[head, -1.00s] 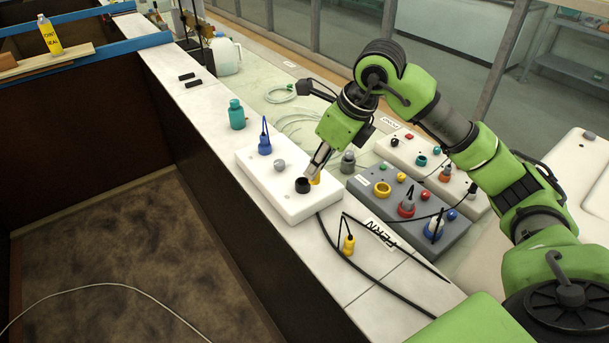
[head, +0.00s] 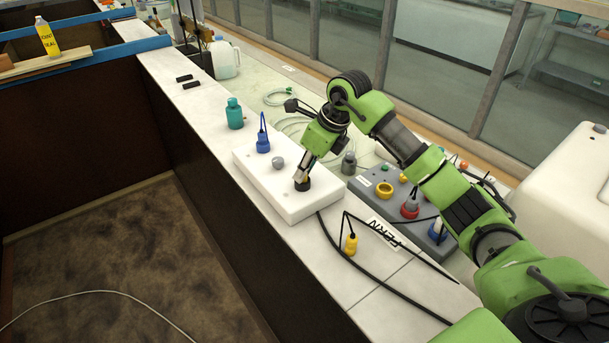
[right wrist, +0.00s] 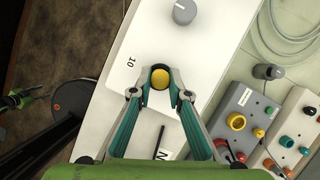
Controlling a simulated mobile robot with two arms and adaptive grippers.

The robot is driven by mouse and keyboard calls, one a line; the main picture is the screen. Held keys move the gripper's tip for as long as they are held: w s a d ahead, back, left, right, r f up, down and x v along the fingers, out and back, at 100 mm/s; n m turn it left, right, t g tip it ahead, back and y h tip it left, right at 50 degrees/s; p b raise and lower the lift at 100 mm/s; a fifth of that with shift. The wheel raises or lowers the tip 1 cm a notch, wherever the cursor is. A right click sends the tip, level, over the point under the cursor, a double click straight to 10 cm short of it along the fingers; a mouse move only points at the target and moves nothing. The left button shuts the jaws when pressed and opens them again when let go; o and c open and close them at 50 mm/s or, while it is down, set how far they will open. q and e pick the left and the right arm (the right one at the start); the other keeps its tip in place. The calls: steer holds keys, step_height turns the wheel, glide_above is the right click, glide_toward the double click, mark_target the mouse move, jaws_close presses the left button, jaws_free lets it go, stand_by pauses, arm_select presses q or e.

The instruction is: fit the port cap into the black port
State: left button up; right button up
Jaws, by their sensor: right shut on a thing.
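The black port (head: 302,186) stands on the white box (head: 270,190) on the ledge. In the head view the fingers mostly hide the cap.
A grey knob (head: 278,163) and a blue plug (head: 263,144) are on the same box. A yellow plug (head: 350,244) with a black cable is in front. A grey box (head: 375,207) with coloured fittings is to the right. A teal bottle (head: 235,114) stands behind.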

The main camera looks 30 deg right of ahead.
steer(key=shift+f, duration=0.15)
steer(key=o, duration=0.8)
steer(key=shift+r, duration=0.25)
steer(key=shift+s+d+r, duration=0.1)
steer(key=shift+d+r, duration=0.05)
steer(key=shift+r, duration=0.1)
steer(key=b+v, duration=0.2)
steer(key=v, duration=0.9)
steer(key=shift+s+r, duration=0.1)
steer(key=shift+r, duration=0.05)
